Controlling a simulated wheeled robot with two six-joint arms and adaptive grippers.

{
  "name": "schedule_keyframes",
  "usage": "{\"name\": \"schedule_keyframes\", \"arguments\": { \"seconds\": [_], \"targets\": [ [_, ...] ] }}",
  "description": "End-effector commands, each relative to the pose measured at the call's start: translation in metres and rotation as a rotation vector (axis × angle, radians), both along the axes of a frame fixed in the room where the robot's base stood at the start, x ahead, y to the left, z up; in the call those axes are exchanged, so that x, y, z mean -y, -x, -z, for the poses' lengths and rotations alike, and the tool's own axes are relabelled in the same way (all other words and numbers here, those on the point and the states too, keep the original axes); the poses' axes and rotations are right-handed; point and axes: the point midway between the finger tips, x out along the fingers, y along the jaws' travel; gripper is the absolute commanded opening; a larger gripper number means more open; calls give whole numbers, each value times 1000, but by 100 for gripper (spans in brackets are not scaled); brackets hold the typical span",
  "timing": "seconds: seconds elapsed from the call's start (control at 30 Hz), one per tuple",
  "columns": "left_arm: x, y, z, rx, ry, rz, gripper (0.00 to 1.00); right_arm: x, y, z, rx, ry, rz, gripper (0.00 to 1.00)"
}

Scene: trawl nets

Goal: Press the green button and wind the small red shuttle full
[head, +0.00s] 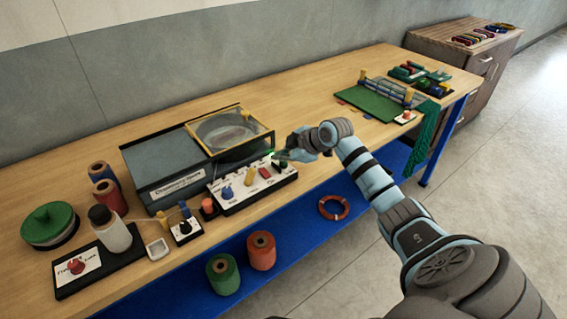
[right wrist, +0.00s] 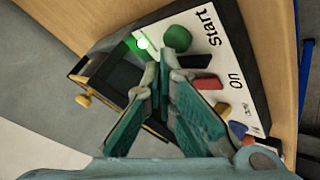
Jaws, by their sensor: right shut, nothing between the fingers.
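The green button (right wrist: 177,39) is a round green knob by the word "Start" on the white control panel (right wrist: 240,75). My right gripper (right wrist: 160,70) is shut and empty, with its fingertips beside the button in the right wrist view; I cannot tell whether they touch it. In the head view my right gripper (head: 281,156) is at the right end of the panel and covers part of it. A green light (right wrist: 143,44) glows next to the button. I cannot single out the small red shuttle for sure. My left gripper is not in view.
A dark machine with a sloping lid (head: 165,160) and a yellow-framed window (head: 230,131) stands behind the panel. Spools (head: 107,196), a bottle (head: 110,232) and a green-topped drum (head: 48,224) are at left. A green mat (head: 367,104) lies at right. Bare tabletop lies between machine and mat.

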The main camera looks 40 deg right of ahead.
Motion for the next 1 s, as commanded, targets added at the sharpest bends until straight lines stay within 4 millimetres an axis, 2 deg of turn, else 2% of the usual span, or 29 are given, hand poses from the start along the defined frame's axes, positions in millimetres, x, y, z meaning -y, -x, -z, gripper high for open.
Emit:
{"name": "schedule_keyframes", "arguments": {
  "seconds": [1.0],
  "targets": [
    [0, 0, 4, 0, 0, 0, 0, 0, 0, 9, -1, -1, 0, 0]
  ]
}}
